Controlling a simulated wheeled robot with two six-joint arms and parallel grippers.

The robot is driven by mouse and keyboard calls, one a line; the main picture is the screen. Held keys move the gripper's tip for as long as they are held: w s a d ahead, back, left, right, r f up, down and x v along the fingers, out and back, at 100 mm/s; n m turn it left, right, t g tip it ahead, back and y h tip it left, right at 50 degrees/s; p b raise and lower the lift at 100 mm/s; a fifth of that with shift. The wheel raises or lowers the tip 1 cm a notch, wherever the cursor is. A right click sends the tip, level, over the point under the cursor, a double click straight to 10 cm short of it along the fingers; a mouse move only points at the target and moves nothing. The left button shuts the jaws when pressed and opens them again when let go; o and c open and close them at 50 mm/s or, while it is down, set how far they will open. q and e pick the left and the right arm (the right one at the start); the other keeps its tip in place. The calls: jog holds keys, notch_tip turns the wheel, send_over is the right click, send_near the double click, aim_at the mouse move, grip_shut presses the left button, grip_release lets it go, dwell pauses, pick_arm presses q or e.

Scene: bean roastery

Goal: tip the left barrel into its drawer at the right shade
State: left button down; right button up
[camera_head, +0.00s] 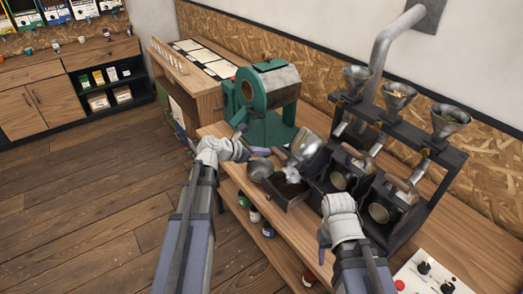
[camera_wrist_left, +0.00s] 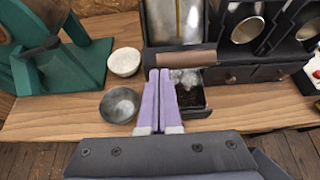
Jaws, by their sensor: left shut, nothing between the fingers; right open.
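The left barrel (camera_head: 311,147) is a shiny metal drum in the leftmost bay of the black roaster. It is tipped forward, mouth down over its drawer; its side also shows in the left wrist view (camera_wrist_left: 180,22). Its wooden handle (camera_wrist_left: 182,60) lies just beyond my left fingertips. The drawer (camera_head: 291,203) is pulled out, with dark contents (camera_wrist_left: 188,99) in it. A pale, glassy patch hangs between barrel and drawer; I cannot tell what it is. My left gripper (camera_wrist_left: 158,72) is shut and empty. My right gripper (camera_head: 323,245) is open in front of the roaster.
Two more barrels (camera_head: 338,180) (camera_head: 378,213) face forward under metal funnels. A grey bowl (camera_wrist_left: 120,105) and a white bowl (camera_wrist_left: 124,62) stand left of the drawer. A green machine (camera_head: 270,95) stands further left. A control panel (camera_head: 432,275) lies at the right.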

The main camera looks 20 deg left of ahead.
pick_arm(q)
jog(key=w+d+r+g+y+p, duration=0.35)
jog(key=w+r+p, duration=0.3)
jog(key=p, duration=0.55)
notch_tip(320, 180, up, 2)
jog(key=p, duration=0.2)
send_over(300, 131)
jog(key=shift+w+r+h, duration=0.1)
jog(key=shift+h, duration=0.15)
jog(key=shift+w+d, duration=0.65)
jog(key=shift+w, duration=0.1)
jog(key=p+v, duration=0.6)
jog(key=v, duration=0.2)
jog(key=shift+p, duration=0.3)
